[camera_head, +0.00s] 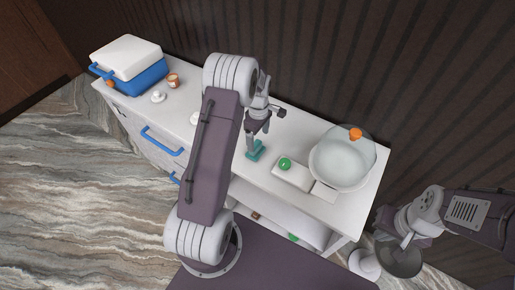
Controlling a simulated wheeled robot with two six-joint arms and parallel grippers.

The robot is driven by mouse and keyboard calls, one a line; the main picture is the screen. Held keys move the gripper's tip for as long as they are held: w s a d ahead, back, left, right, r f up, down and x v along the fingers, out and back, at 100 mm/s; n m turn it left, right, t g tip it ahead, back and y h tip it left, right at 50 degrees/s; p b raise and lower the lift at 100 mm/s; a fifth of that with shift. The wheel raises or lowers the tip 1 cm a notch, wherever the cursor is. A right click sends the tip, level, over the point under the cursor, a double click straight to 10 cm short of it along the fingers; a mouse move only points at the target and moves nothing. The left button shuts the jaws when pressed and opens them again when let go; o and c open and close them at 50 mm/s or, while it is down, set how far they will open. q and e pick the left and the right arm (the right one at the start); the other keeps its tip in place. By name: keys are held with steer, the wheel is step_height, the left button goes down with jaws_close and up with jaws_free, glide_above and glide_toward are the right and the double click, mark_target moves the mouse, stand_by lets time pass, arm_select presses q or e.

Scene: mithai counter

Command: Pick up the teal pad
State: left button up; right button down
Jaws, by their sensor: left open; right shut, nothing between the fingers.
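The teal pad (255,152) is a small block on the white counter, near its front edge and left of the green-topped box. My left gripper (258,133) is open and points down just above the pad. Its fingers partly cover the pad's far side, and I cannot tell whether they touch it. My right gripper (405,242) is shut and empty, off the counter's right end, far from the pad.
A white box with a green knob (285,163) and a clear-domed bowl with an orange knob (343,158) stand right of the pad. A blue and white cooler (140,72), an orange-brown cup (173,80) and a small white item (158,97) stand at the left.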

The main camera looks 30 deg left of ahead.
mark_target(256, 144)
arm_select(q)
steer(key=shift+s+a+f, duration=0.15)
steer(key=shift+a+f, duration=0.05)
steer(key=f, duration=0.1)
steer(key=f+p, duration=0.1)
steer(key=s+f, duration=0.1)
steer(key=f, duration=0.1)
steer(key=shift+a, duration=0.25)
steer(key=shift+w+d+f, duration=0.1)
steer(key=shift+w+f, duration=0.2)
steer(key=shift+f, duration=0.1)
steer(key=shift+s+r, duration=0.1)
steer(key=shift+s, duration=0.05)
steer(key=c, duration=1.4)
steer(key=shift+c, duration=0.2)
arm_select(e)
steer(key=shift+s+a+r, duration=0.1)
steer(key=shift+s+r, duration=0.05)
steer(key=shift+r, duration=0.3)
steer(key=shift+s+a+r, duration=0.1)
steer(key=shift+s+r, duration=0.05)
steer(key=shift+r, duration=0.25)
